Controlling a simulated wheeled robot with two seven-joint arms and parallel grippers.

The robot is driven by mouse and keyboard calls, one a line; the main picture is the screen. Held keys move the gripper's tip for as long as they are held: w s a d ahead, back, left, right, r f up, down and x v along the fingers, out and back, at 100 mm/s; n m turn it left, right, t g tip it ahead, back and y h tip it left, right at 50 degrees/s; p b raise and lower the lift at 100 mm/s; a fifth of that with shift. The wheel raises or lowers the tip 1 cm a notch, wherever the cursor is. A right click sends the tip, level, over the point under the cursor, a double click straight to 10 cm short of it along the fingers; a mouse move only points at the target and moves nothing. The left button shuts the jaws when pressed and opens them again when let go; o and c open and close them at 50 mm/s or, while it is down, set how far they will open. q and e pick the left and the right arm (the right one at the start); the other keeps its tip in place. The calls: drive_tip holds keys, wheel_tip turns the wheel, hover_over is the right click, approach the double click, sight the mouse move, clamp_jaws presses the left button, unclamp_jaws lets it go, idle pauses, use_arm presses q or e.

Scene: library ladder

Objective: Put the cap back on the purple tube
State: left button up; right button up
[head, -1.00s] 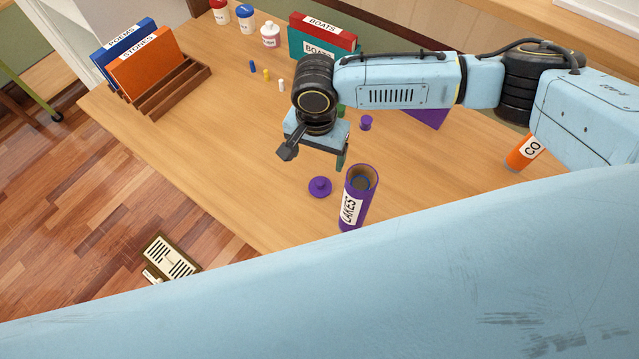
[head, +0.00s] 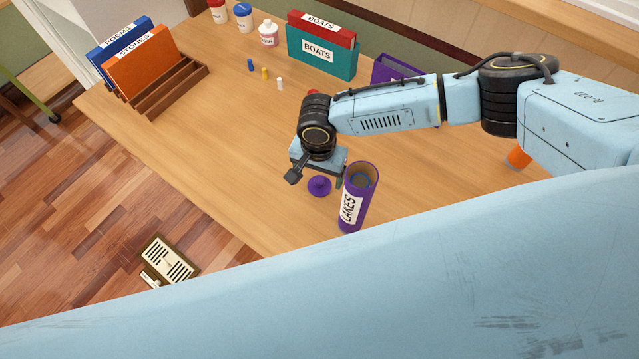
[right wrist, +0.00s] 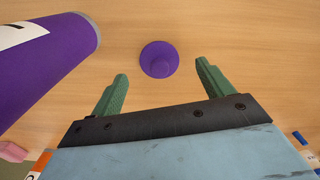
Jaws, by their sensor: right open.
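The purple cap (head: 319,186) lies on the table, knob up, just left of the purple tube; it also shows in the right wrist view (right wrist: 159,60). The purple tube (head: 365,202), labelled LAKES, stands upright with its top open. Its side shows at the left of the right wrist view (right wrist: 50,65). My right gripper (head: 322,176) is low above the table, right behind the cap. In the right wrist view its open green fingers (right wrist: 162,74) point at the cap, one to each side, with nothing between them held. My left gripper is out of view.
A wooden rack (head: 175,92) with blue and orange folders stands at the back left. Small pegs (head: 265,74), jars (head: 244,18) and teal and red BOATS boxes (head: 325,55) stand behind. A purple holder (head: 390,72) is behind my right arm. An orange tube (head: 518,157) is partly hidden at right.

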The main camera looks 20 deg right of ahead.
sight(319, 181)
wheel_tip(319, 181, down, 4)
drive_tip(key=shift+d+r, duration=0.1)
drive_tip(key=shift+r, duration=0.15)
drive_tip(key=c, duration=1.1)
